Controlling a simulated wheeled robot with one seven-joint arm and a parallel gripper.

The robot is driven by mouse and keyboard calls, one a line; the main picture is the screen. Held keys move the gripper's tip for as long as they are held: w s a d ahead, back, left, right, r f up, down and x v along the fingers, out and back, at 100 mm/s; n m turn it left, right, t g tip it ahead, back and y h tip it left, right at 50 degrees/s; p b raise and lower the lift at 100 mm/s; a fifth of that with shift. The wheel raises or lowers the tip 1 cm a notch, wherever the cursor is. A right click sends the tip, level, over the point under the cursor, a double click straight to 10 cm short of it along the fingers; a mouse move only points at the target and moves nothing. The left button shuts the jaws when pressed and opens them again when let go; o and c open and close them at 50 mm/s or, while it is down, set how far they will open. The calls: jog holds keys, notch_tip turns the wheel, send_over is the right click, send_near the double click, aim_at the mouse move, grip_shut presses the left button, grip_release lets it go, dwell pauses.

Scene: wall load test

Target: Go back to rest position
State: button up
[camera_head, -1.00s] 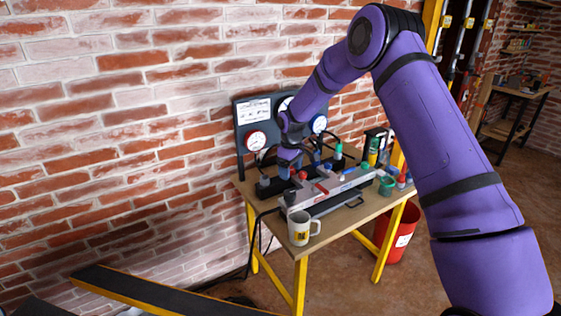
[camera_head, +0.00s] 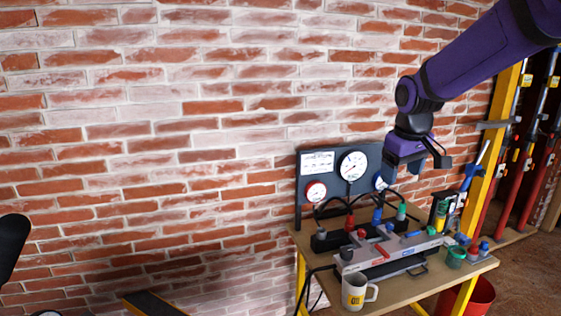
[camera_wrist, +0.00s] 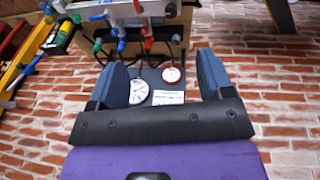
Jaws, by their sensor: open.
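My gripper (camera_head: 418,168) hangs from my purple arm in the head view, above the right side of the workbench and in front of the gauge panel's right part. In the wrist view my gripper (camera_wrist: 158,75) shows two blue-grey fingers spread wide apart with nothing held between them. The gauge panel (camera_head: 327,190) stands at the back of the wooden workbench (camera_head: 398,292). It carries a large white dial and smaller dials; my gripper partly hides the right one. The panel also shows in the wrist view (camera_wrist: 185,77), seen upside down between the fingers.
A grey manifold (camera_head: 391,254) with colored valves and hoses lies on the bench. A white mug (camera_head: 355,291) stands at its front left. A green cup (camera_head: 456,256) and small bottles stand on the right. A red bucket (camera_head: 480,298) is below. Brick wall (camera_head: 150,150) lies behind.

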jog(key=s+d+r+m+t, duration=0.1)
jog(key=s+r+m, duration=0.1)
jog(key=s, duration=1.2)
jog(key=s+d+r+m+t, duration=0.1)
jog(key=s+r+m, duration=0.1)
jog(key=s, duration=1.3)
jog(key=shift+d+r+t+y, duration=0.2)
jog(key=shift+d+t+y, duration=0.1)
jog(key=shift+d, duration=0.1)
dwell(1.7)
